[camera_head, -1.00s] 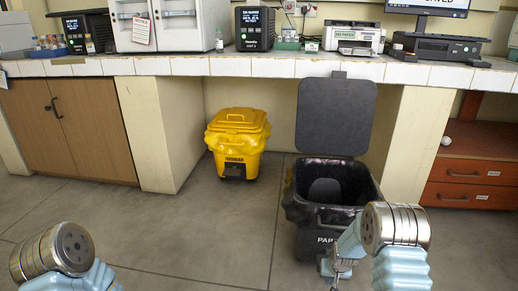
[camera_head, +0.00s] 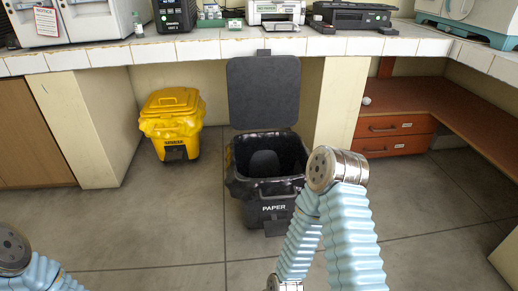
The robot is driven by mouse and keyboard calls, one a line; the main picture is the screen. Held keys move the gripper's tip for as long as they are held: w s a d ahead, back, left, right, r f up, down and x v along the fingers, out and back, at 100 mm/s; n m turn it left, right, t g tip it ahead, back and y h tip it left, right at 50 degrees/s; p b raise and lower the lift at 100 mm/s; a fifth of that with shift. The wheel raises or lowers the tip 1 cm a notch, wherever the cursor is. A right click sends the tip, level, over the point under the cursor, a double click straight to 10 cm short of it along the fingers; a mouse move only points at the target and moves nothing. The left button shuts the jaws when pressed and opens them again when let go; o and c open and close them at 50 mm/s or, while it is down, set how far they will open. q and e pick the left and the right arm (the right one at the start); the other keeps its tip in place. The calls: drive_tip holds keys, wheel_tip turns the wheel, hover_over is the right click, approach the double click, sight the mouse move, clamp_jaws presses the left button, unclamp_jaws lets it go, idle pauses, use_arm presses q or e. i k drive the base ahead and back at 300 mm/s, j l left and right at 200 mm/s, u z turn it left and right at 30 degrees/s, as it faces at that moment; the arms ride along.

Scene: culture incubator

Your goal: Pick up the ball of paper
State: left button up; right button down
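A small round white thing (camera_head: 366,100), which looks like the ball of paper, rests at the left end of the brown wooden desk top, close to the cream pillar. It is far off and small in the picture. Neither gripper shows. Only a joint of my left arm is at the lower left, and the bent elbow of my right arm is at the lower middle, well apart from the white thing.
A black bin (camera_head: 265,189) marked PAPER stands with its lid up. A yellow lidded bin (camera_head: 171,125) is under the tiled counter (camera_head: 215,48). The brown desk (camera_head: 430,108) has drawers (camera_head: 388,136) below. The grey floor right of my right arm is clear.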

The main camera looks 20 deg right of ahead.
sight(366, 101)
drive_tip(key=z, duration=1.5)
drive_tip(key=i+l+u, duration=0.5)
drive_tip(key=i+l, duration=0.7)
drive_tip(key=i, duration=0.15)
